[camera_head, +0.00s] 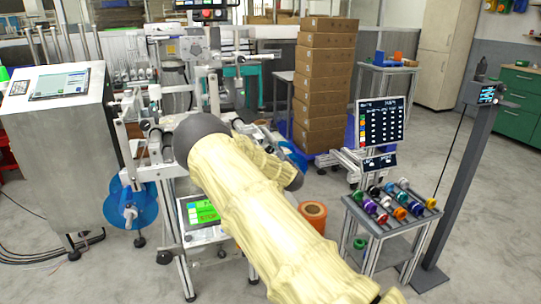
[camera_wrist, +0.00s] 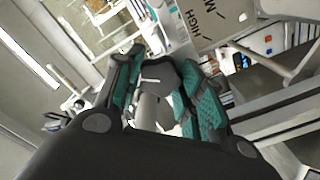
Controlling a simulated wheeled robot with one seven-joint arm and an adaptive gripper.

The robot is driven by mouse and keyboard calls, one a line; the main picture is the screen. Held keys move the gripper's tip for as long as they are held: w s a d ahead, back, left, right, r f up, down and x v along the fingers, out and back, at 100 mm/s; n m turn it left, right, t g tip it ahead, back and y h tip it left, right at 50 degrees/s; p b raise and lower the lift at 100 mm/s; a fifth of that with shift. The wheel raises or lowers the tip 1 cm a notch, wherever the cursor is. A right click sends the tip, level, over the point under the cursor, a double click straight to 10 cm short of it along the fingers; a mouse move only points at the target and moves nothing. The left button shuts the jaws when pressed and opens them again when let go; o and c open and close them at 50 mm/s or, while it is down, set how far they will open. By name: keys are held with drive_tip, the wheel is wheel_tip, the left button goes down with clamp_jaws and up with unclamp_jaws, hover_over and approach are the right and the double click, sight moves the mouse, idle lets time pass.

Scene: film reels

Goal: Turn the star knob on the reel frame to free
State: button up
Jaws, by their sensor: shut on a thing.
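In the wrist view, my gripper (camera_wrist: 160,68) has its two teal-padded fingers closed on a dark grey knob (camera_wrist: 158,72). This looks like the star knob, with a pale shaft or post below it. Its lobes and turned position are hard to make out between the fingers. In the head view, the reel frame (camera_head: 214,95) is a pale metal machine left of centre. My arm reaches toward it and hides the gripper and knob there.
A blue reel (camera_head: 130,205) hangs low at the frame's left, beside a grey console cabinet (camera_head: 62,140). A green-screened box (camera_head: 202,212) sits low on the frame. Stacked cartons (camera_head: 325,85) stand behind. A small table of coloured spools (camera_head: 392,208) stands right, with floor free before it.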

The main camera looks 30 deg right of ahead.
drive_tip(key=shift+a+f+n+b, duration=0.15)
drive_tip(key=shift+n+b, duration=0.5)
drive_tip(key=shift+n, duration=1.65)
drive_tip(key=o, duration=1)
drive_tip(key=v, duration=1.2)
